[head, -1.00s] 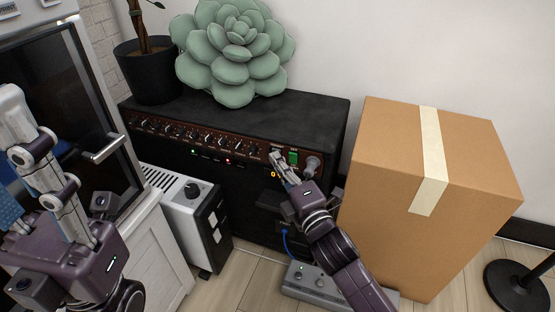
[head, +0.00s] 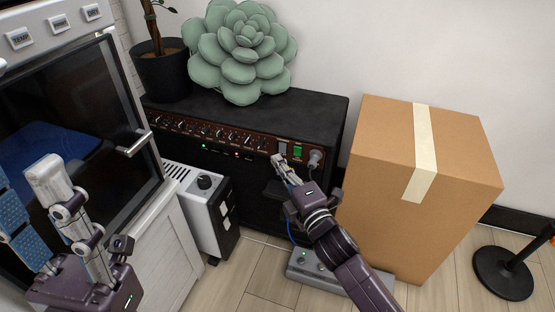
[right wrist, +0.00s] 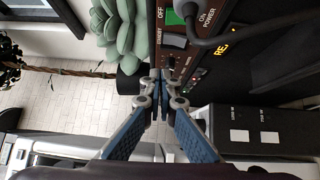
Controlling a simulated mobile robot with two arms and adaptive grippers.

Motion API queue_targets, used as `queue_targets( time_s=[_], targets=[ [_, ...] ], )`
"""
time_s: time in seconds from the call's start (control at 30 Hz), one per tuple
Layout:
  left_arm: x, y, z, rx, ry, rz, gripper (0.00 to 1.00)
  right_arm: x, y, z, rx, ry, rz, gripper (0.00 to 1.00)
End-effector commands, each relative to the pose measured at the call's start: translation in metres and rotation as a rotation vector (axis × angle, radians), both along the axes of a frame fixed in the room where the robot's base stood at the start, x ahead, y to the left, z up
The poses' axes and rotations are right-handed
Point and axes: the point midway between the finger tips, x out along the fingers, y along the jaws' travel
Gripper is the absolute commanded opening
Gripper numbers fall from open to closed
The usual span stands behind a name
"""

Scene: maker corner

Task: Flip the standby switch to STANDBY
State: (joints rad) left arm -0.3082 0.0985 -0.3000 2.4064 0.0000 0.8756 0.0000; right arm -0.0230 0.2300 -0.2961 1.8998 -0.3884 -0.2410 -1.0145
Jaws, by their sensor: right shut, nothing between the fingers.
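The black amplifier (head: 310,115) stands against the wall, with a brown control panel (head: 225,138) along its top front. The standby switch (head: 283,147) is a grey rocker left of the green power switch (head: 297,151); both also show in the right wrist view, grey standby switch (right wrist: 173,41) and green power switch (right wrist: 174,17). I cannot tell which way the rocker is tipped. My right gripper (head: 279,160) is shut and empty, its tips just below the standby switch; contact cannot be seen. My left gripper (head: 22,180) is open and empty at the left, away from the amplifier.
A cable plug (head: 315,158) sits right of the switches. A cardboard box (head: 440,150) stands close on the right. A succulent (head: 240,50) and a potted plant (head: 163,75) are on top. A white unit (head: 203,205) and a grey pedal (head: 310,263) are in front.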

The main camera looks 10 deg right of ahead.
Motion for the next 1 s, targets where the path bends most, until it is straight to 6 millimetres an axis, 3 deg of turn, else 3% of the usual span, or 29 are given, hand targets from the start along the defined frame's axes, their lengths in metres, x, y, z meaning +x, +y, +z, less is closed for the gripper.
queue_targets(
  time_s=[0.6, 1.0],
  targets=[
    [0.000, 0.000, 0.015, -0.004, 0.033, -0.002, 0.40, -0.082, -0.018, 0.008, 0.001, 0.002, -0.001, 0.00],
    [-0.002, 0.001, 0.019, -0.004, 0.021, -0.001, 0.40, -0.089, -0.020, 0.008, 0.000, 0.000, 0.000, 0.00]
  ],
)
